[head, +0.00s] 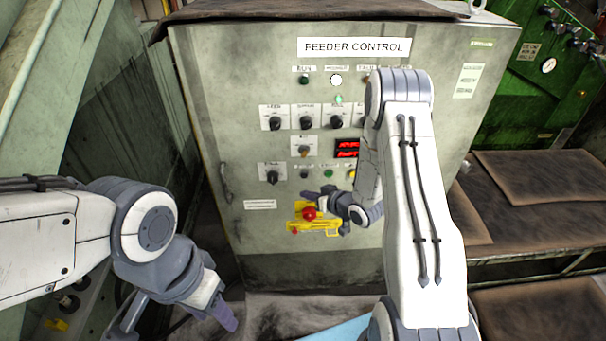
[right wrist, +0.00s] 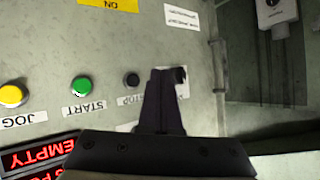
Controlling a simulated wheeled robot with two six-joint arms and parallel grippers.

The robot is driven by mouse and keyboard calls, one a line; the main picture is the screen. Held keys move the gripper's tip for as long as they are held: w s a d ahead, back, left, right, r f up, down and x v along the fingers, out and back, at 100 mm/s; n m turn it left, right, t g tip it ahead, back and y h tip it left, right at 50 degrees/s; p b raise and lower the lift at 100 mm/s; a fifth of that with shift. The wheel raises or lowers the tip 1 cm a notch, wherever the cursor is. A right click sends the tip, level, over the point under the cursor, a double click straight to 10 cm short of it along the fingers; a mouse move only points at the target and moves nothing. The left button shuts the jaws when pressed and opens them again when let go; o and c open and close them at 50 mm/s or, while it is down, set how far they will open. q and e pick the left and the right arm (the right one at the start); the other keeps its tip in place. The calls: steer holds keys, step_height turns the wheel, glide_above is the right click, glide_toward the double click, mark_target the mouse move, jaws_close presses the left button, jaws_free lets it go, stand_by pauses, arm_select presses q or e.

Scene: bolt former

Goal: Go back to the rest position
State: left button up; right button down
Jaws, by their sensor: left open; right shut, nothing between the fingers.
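The grey control cabinet (head: 215,130) labelled FEEDER CONTROL stands in front of me, with knobs, lamps and a red display (head: 347,149). My right gripper (head: 318,194) is shut and empty at the lower part of its panel, beside the red button (head: 309,214) on a yellow plate. In the right wrist view its closed fingers (right wrist: 163,90) point at the panel near the black STOP button (right wrist: 132,80); contact cannot be told. The green START button (right wrist: 81,86) and yellow JOG button (right wrist: 13,95) are to the left there. My left gripper (head: 175,330) is open and empty at the lower left.
My right arm hides part of the cabinet's right side. A green machine (head: 530,90) stands at the far right, with dark, stained mats (head: 540,180) on a bench below it. A light blue surface (head: 340,331) shows at the bottom.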

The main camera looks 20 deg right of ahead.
steer(key=s+a+r+n+g+h, duration=0.3)
steer(key=s+a+r+g, duration=0.3)
steer(key=s+a+r, duration=0.55)
steer(key=s+a+r+n+g, duration=0.1)
steer(key=s+a+r, duration=0.1)
steer(key=s, duration=0.5)
steer(key=s+a+r+n+g, duration=0.1)
steer(key=s+a+r+g, duration=0.1)
steer(key=s, duration=0.6)
steer(key=s+a+r+g, duration=0.2)
steer(key=s+r, duration=0.1)
steer(key=s, duration=0.5)
steer(key=shift+a+r+n+h, duration=0.15)
steer(key=shift+r+n+h, duration=0.15)
steer(key=shift+r+n, duration=0.1)
